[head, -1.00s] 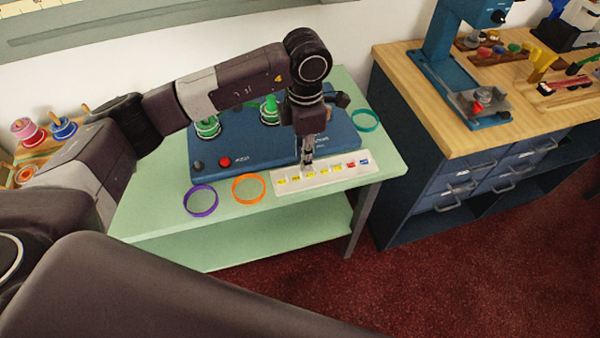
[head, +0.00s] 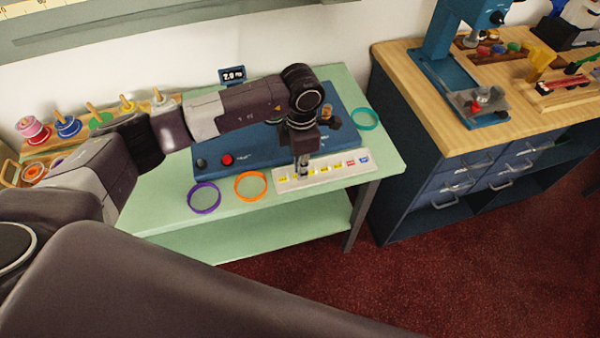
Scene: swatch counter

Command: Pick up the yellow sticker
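A white strip (head: 330,181) lies along the front of the green table. It carries a row of several small yellow stickers, with one yellow sticker (head: 283,179) at its left end and another yellow sticker (head: 324,169) right of the gripper. A red sticker (head: 350,163) and a blue sticker (head: 364,160) are at the right end. My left gripper (head: 303,173) points down at the left half of the strip and hides part of the row. Its fingers are too small and dark to tell open from shut, or whether they touch a sticker. My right gripper is out of view.
A blue device (head: 245,158) with a red button stands behind the strip, partly under my arm. A purple ring (head: 204,197), an orange ring (head: 250,186) and a teal ring (head: 365,119) lie on the green table (head: 165,218). A wooden-topped cabinet (head: 430,115) stands right.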

